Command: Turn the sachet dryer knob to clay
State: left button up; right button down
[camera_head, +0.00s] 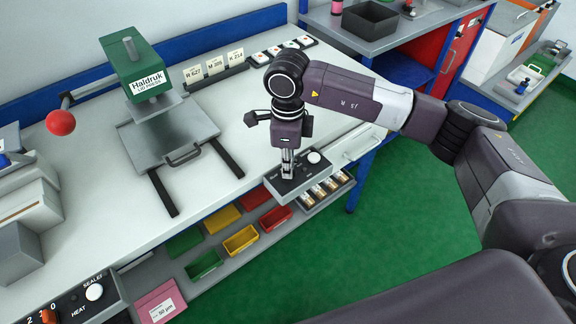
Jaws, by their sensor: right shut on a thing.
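A dark control box (299,184) sits at the front edge of the white bench. It has a pale round button (314,157) on its right part, and its lettering is too small to read. My right gripper (287,173) points straight down onto the left part of this box. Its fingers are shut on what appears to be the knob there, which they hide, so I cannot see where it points. My left gripper is not in view.
A green Haldruk press (134,64) with a red-ball lever (61,122) stands on the bench. A sealer panel (88,302) with an orange knob is at lower left. Coloured bins (240,239) sit below the bench. Green floor (390,235) is clear at right.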

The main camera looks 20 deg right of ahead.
jog(key=shift+w+r, duration=0.1)
jog(key=c, duration=2.1)
grip_release()
notch_tip(320, 180, up, 12)
